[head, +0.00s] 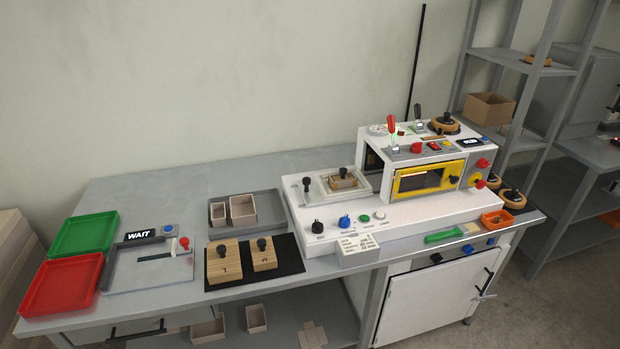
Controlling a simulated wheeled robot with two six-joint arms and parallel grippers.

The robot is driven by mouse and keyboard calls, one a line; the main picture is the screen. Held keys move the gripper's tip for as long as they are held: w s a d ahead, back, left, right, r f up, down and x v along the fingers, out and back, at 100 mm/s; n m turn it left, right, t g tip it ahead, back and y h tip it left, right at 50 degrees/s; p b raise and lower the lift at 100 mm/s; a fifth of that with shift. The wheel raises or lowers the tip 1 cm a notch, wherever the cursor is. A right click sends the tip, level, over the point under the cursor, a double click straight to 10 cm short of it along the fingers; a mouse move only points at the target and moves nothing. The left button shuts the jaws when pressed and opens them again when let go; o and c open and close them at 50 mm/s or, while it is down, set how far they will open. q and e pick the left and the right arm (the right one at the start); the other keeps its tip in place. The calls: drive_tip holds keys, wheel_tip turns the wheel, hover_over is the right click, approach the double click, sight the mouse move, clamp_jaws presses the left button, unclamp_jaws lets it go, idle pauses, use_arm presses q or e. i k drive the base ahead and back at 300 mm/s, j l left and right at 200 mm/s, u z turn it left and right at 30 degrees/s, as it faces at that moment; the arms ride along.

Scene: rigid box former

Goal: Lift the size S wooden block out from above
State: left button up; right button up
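A small wooden block with a black knob (343,173) sits inside a small cardboard box (345,184) in the pale tray (318,196) on the left part of the white machine. Its label is not visible, so its size cannot be read. Two other wooden blocks with black knobs, a larger one (223,267) and a smaller one (264,258), sit on the black mat (284,286). Their front marks are too small to read surely. Neither of my grippers shows in the head view.
The white machine (420,218) has a yellow-framed window (421,180) and upright levers. A grey tray (270,203) holds small open boxes. Green (85,236) and red (62,284) trays lie at left. The bench's back left is clear.

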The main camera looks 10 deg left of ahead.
sight(343, 170)
drive_tip(key=i+l, duration=0.95)
drive_tip(key=l+z, duration=0.05)
